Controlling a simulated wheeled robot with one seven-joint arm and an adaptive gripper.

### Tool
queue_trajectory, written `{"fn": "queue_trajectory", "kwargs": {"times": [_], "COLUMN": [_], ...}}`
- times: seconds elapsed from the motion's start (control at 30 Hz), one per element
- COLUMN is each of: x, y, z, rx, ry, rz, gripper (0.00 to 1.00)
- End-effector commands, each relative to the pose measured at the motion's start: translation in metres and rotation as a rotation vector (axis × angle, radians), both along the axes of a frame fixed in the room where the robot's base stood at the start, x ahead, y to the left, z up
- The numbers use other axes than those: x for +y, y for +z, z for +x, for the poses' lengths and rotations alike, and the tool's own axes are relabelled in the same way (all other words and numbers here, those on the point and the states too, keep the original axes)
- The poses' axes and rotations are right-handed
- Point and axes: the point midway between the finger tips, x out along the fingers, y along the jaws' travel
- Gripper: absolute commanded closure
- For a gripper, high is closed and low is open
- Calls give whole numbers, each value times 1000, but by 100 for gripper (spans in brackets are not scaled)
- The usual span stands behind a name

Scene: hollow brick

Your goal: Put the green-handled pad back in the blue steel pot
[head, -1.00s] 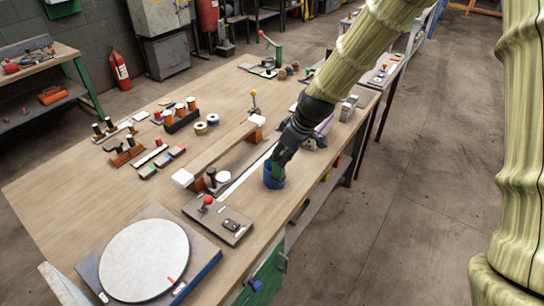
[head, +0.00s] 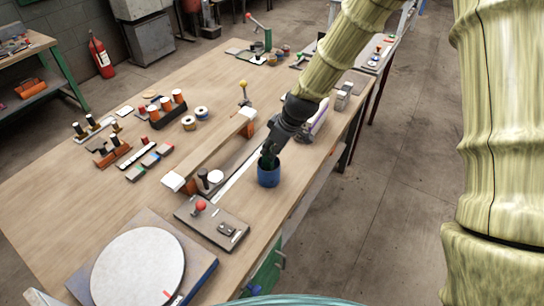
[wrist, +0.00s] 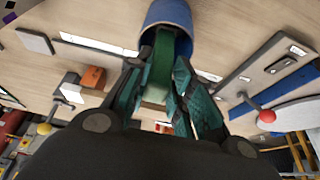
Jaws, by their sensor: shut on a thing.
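The blue steel pot (head: 268,179) stands upright on the wooden table near its right edge. In the wrist view the pot (wrist: 170,13) is at the top, its mouth toward my gripper. My gripper (head: 268,155) points down at the mouth of the pot. In the wrist view my gripper (wrist: 163,88) is shut on the green handle (wrist: 160,65) of the pad. The handle runs from between the fingers into the pot's mouth. The pad's far end is hidden inside the pot; whether it touches the bottom cannot be seen.
Left of the pot is a long wooden bar with white ends (head: 215,150). A grey plate with a red knob (head: 201,205) and a round white disc (head: 138,270) are in front. A pale block (head: 318,118) lies behind the pot. The table's right edge is close.

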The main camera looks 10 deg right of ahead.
Motion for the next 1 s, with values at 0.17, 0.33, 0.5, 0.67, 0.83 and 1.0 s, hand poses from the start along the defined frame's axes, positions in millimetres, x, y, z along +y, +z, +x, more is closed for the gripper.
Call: {"fn": "queue_trajectory", "kwargs": {"times": [0.17,0.33,0.5,0.67,0.83,1.0], "x": [0,0,0,0,0,0], "y": [-6,-24,-39,-44,-44,-44], "z": [0,0,0,0,0,0], "rx": [-1,1,0,-1,-1,-1], "ry": [-1,-1,-1,0,0,0], "rz": [0,1,0,0,0,-1], "gripper": [100,100,100,100,100,56]}}
